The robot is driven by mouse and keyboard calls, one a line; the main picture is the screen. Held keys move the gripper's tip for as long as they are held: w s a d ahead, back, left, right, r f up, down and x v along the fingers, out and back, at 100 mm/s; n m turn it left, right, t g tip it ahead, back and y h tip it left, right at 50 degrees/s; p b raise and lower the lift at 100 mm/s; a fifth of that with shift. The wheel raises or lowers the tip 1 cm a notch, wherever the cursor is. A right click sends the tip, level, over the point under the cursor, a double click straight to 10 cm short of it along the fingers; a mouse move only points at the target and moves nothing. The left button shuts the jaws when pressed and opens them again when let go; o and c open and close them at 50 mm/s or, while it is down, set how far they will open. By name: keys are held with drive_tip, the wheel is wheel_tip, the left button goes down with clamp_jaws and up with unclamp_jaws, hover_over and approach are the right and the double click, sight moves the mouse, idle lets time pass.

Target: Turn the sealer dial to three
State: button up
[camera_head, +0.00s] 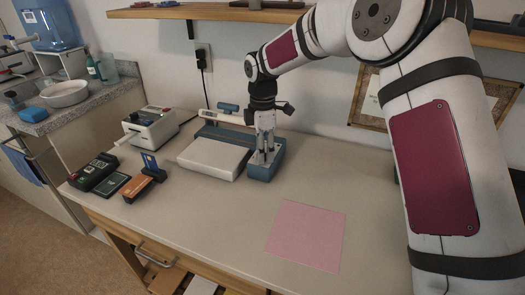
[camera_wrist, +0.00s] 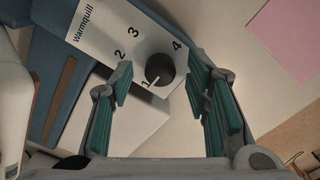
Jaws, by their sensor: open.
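The sealer (camera_head: 212,158) is a white and blue machine on the table in the head view. Its control panel, marked "Warmquill" and numbered 1 to 4, shows in the wrist view (camera_wrist: 100,30). The round dark dial (camera_wrist: 160,68) has a white pointer line aimed at the 1. My gripper (camera_head: 263,158) points down over the blue right end of the sealer, hiding the dial in the head view. In the wrist view my gripper (camera_wrist: 160,78) is open, with one green-padded finger on each side of the dial. Whether the pads touch it I cannot tell.
A white device with a red button (camera_head: 150,130), a black terminal (camera_head: 93,172) and an orange card holder (camera_head: 140,187) stand to the left. A pink sheet (camera_head: 307,236) lies on the table in front. The front middle of the table is clear.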

drive_tip(key=shift+f, duration=0.25)
clamp_jaws()
